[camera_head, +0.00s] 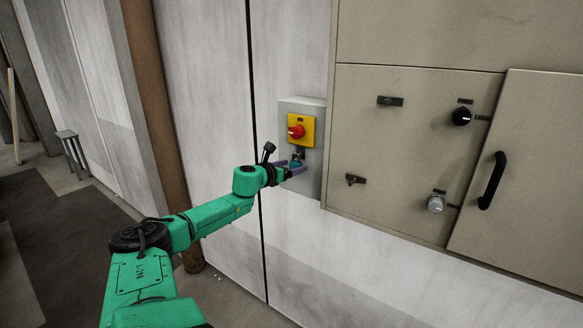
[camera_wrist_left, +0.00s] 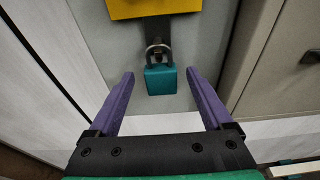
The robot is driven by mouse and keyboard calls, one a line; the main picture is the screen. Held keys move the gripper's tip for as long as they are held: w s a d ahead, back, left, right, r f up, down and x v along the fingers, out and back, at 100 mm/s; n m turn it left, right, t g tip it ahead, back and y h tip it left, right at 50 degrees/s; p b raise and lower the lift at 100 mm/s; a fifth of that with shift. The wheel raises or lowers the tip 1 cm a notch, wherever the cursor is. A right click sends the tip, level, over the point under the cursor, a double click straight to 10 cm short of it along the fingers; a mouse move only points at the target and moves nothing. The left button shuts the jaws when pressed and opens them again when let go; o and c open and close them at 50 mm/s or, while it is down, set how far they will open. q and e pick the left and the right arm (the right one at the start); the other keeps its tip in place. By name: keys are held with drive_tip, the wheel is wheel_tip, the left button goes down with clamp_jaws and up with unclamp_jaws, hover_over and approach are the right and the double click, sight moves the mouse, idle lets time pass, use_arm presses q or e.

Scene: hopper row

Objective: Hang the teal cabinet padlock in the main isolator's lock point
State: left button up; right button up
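The main isolator (camera_head: 296,131) is a red rotary knob on a yellow plate on a grey box. A dark lock tab (camera_wrist_left: 158,28) comes down below the yellow plate in the left wrist view. The teal padlock (camera_wrist_left: 160,81) is upright at the tab's lower end, its grey shackle at the tab and apparently through it. My left gripper (camera_head: 291,170) is just below the isolator. In the left wrist view its purple fingers (camera_wrist_left: 160,76) are spread, one on each side of the padlock, with gaps to both. My right gripper is not in view.
A beige cabinet (camera_head: 400,150) with knobs and a black door handle (camera_head: 492,180) stands right of the isolator box (camera_head: 312,180). A brown post (camera_head: 155,100) is at the left. A small stool (camera_head: 67,135) stands far left, with open floor near it.

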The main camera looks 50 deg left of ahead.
use_arm(q)
drive_tip(key=shift+s+d+p, duration=0.1)
drive_tip(key=shift+p, duration=0.2)
drive_tip(key=p+v, duration=0.5)
drive_tip(key=v, duration=0.9)
drive_tip(key=shift+s, duration=0.15)
